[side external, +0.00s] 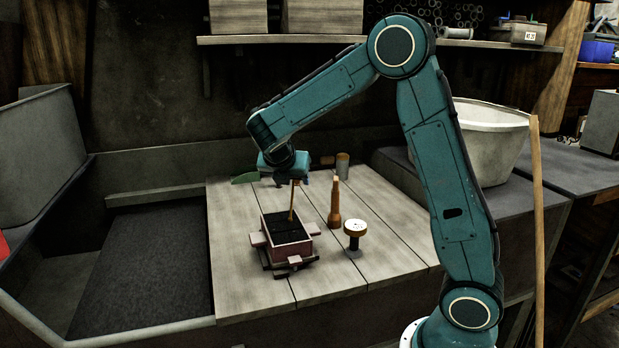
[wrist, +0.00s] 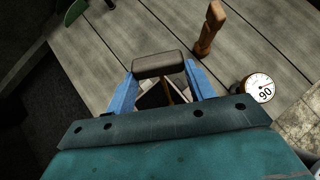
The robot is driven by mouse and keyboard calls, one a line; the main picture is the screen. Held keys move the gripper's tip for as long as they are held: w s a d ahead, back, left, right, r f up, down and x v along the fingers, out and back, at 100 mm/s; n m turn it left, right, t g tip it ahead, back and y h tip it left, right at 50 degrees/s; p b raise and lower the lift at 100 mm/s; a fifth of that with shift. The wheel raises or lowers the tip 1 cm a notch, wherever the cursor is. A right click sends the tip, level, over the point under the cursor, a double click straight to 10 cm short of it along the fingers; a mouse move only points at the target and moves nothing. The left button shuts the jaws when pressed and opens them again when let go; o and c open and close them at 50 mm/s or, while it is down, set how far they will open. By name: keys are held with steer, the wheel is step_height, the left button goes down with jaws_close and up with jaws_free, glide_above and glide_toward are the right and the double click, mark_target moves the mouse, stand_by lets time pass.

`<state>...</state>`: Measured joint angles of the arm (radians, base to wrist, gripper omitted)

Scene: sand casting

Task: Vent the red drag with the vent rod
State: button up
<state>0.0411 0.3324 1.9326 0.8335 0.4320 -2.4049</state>
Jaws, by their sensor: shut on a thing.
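The red drag (side external: 291,250) is a small pinkish-red box filled with black sand (side external: 283,226), on the bench boards. My gripper (side external: 289,180) is above the drag's far part, pointing down. It is shut on the vent rod (side external: 292,206), which stands nearly upright with a slight tilt. In the wrist view the rod's dark brown handle (wrist: 158,65) lies crosswise between the blue fingers. The rod's thin shaft (wrist: 169,92) runs down towards the drag, which is mostly hidden there. The rod's lower end meets the sand in the side view; I cannot tell whether it is in it.
A wooden tool (side external: 334,205) stands right of the drag, with a round dial gauge (side external: 354,231) in front of it. A green piece (side external: 245,178) and a small tin (side external: 342,165) are at the back. The bench's front right is clear.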

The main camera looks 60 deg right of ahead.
steer(key=shift+s+a+f, duration=0.1)
steer(key=shift+a+f, duration=0.25)
steer(key=shift+f, duration=0.35)
steer(key=shift+s+a+f, duration=0.1)
steer(key=shift+a+f, duration=0.2)
steer(key=shift+f, duration=0.35)
steer(key=shift+w+d+r, duration=0.1)
steer(key=shift+d+r, duration=0.2)
steer(key=shift+r, duration=0.4)
steer(key=shift+w+d+r, duration=0.1)
steer(key=shift+d+r, duration=0.25)
steer(key=shift+r, duration=0.35)
steer(key=shift+w+d+r, duration=0.1)
steer(key=shift+d+r, duration=0.2)
steer(key=shift+r, duration=0.4)
steer(key=shift+r, duration=0.2)
steer(key=shift+r, duration=2.35)
steer(key=shift+a+f, duration=0.1)
